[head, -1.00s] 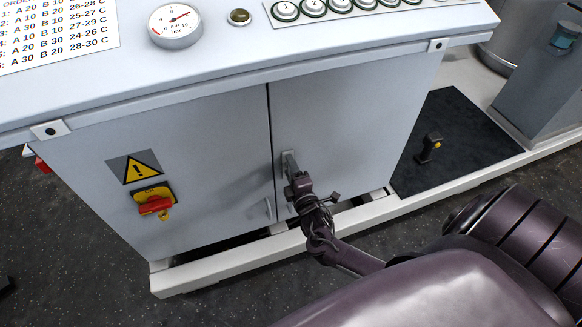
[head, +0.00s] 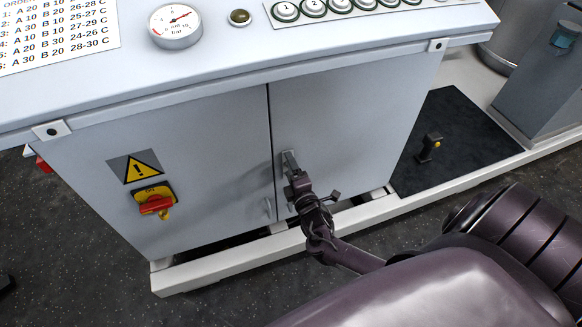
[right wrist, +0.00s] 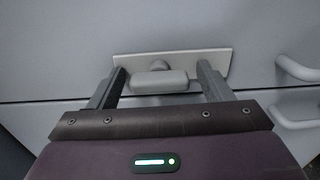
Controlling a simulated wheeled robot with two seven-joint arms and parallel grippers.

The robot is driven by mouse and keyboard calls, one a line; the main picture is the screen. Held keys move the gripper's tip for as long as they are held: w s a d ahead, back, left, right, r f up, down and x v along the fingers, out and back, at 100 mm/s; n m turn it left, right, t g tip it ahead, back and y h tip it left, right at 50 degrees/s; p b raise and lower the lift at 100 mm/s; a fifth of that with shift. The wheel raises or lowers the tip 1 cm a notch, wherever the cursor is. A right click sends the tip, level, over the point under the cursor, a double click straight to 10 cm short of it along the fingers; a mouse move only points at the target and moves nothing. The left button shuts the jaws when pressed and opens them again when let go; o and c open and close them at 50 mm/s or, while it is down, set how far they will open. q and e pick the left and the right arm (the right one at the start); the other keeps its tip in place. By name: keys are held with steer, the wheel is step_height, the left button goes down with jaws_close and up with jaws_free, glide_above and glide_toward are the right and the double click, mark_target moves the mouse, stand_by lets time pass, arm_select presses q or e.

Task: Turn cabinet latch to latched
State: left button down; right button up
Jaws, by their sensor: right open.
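The grey cabinet has two doors, a left door (head: 190,150) and a right door (head: 350,120), both closed with a narrow seam between them. The cabinet latch (right wrist: 160,80) is a small light grey handle on a flat plate (right wrist: 205,62), seen in the right wrist view. My right gripper (right wrist: 165,78) is open, with one finger on each side of the latch handle; I cannot tell whether either finger touches it. In the head view my right gripper (head: 290,165) is at the door seam and hides most of the latch. My left gripper is not in view.
Two door handles (right wrist: 297,70) sit beside the latch. A red and yellow rotary switch (head: 155,201) is on the left door below a warning sign (head: 136,167). A white base rail (head: 220,260) runs along the floor. A black mat with a pedal (head: 430,147) lies to the right.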

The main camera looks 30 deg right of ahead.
steer(key=shift+s, duration=0.1)
steer(key=shift+s+a, duration=0.15)
steer(key=shift+s, duration=0.2)
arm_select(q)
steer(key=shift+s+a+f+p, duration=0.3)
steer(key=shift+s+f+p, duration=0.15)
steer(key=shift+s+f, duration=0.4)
arm_select(e)
steer(key=v, duration=0.7)
